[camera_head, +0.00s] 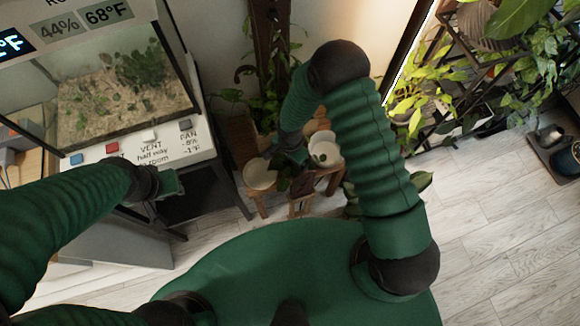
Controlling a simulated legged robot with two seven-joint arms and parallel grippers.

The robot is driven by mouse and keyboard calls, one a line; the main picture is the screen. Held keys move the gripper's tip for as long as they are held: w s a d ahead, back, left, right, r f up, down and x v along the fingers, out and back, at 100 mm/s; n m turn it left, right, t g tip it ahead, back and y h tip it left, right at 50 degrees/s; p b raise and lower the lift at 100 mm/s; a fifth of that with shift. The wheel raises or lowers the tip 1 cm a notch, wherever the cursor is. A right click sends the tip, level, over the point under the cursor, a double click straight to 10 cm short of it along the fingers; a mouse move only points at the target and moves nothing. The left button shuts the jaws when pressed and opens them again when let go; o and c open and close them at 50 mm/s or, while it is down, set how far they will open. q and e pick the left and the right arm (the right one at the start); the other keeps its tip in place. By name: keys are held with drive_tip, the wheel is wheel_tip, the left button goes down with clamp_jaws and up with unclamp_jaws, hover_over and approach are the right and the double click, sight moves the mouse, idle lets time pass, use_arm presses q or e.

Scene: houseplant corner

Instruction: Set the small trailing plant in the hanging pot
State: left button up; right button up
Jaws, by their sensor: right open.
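A white pot (325,148) with a bit of green inside stands on a small wooden stand, just right of my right gripper. I cannot tell whether it is the hanging pot. Dark leaves (283,184) show below my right gripper; I cannot tell whether they are the small trailing plant. My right gripper (294,156) is open and points down between the white pot and a pale round dish (260,174); its fingers are small and dark. My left gripper (170,186) is beside the terrarium's front panel, its jaws unclear.
A glass terrarium (125,88) with a labelled button panel stands at left. A leafy plant (262,108) grows by a dark wooden post (270,50). A plant rack (480,70) fills the upper right. A dark tray (556,150) lies at far right. Pale floor at right is open.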

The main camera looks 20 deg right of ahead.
sight(291, 163)
drive_tip(key=shift+w+d+f, duration=0.1)
drive_tip(key=shift+f, duration=0.8)
drive_tip(key=shift+r, duration=0.1)
drive_tip(key=shift+c, duration=1.4)
drive_tip(key=c, duration=1.2)
wheel_tip(291, 163, up, 18)
drive_tip(key=p, duration=0.4)
